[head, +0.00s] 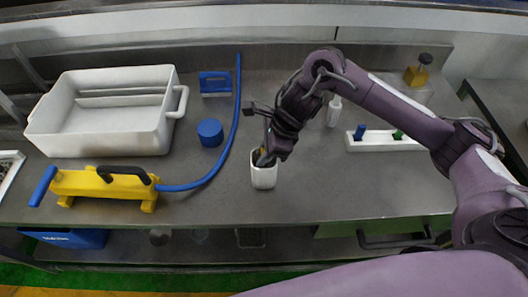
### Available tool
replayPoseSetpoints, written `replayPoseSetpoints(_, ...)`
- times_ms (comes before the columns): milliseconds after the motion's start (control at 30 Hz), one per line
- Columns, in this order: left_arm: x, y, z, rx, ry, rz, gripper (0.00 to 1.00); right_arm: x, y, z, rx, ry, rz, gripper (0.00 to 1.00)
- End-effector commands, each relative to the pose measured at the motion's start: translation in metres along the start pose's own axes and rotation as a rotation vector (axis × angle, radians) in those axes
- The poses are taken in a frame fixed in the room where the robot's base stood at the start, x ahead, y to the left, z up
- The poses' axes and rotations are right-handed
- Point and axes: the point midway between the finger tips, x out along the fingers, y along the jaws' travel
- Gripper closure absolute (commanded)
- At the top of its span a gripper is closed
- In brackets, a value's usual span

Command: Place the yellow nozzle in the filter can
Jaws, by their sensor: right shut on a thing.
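My right gripper (262,158) points down into the mouth of a small white square can (264,179), which stands upright near the middle of the bench. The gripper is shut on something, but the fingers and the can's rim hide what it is. I cannot tell whether the held thing is the yellow nozzle, or whether this white can is the filter can. No separate yellow nozzle shows clearly. My left gripper is out of view.
A yellow pump (105,185) with a blue hose (222,160) lies left, before a white tub (105,143). A blue cylinder (210,132) and blue block (215,84) stand between. Right are a white bottle (334,112), white rack (372,144) and yellow dark-topped item (416,77).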

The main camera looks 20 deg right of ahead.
Motion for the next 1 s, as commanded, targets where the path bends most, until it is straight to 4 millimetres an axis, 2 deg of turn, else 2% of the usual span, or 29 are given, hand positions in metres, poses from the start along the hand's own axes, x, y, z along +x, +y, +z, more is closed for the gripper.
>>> replayPoseSetpoints(67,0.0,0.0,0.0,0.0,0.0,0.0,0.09,0.0,0.0,0.0,0.0,0.0,0.0,1.0)
replayPoseSetpoints(100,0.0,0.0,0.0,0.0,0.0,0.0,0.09,0.0,0.0,0.0,0.0,0.0,0.0,0.76)
replayPoseSetpoints(167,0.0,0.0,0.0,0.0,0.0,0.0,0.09,0.0,0.0,0.0,0.0,0.0,0.0,0.71)
replayPoseSetpoints(467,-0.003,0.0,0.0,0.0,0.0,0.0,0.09,-0.002,0.0,0.001,0.0,0.0,0.0,0.71)
replayPoseSetpoints(667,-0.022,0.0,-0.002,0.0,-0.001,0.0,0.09,-0.019,-0.001,0.007,-0.001,0.001,-0.001,0.71)
replayPoseSetpoints(700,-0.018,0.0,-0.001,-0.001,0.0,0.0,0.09,-0.027,-0.003,0.005,-0.004,0.001,-0.009,0.71)
replayPoseSetpoints(1000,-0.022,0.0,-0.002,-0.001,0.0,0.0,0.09,-0.093,-0.002,0.005,-0.002,0.001,-0.008,0.71)
